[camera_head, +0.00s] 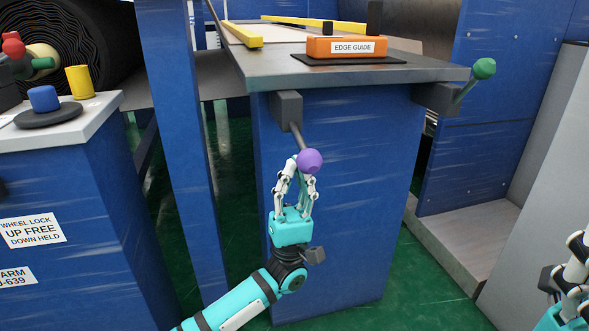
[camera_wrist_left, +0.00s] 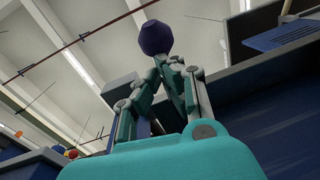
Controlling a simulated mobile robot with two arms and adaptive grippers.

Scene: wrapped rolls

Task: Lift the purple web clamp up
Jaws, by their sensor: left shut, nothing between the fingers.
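The purple web clamp is a lever with a purple ball knob (camera_head: 310,161) on a grey rod, running from a dark bracket (camera_head: 287,110) below the table's front left corner. The knob appears lower than the bracket. My left gripper (camera_head: 301,170) is below the knob, fingers pointing up, shut and empty. In the left wrist view the knob (camera_wrist_left: 156,37) sits just beyond the closed fingertips (camera_wrist_left: 167,62); whether they touch it I cannot tell. My right gripper (camera_head: 574,268) is partly in view at the right edge, and its jaw state is unclear.
A green-knobbed lever (camera_head: 484,68) points up at the table's right corner. An orange edge guide (camera_head: 347,47) lies on the table (camera_head: 270,72). A blue cabinet (camera_head: 345,230) stands behind my left gripper. A left console (camera_head: 75,130) holds blue and yellow knobs.

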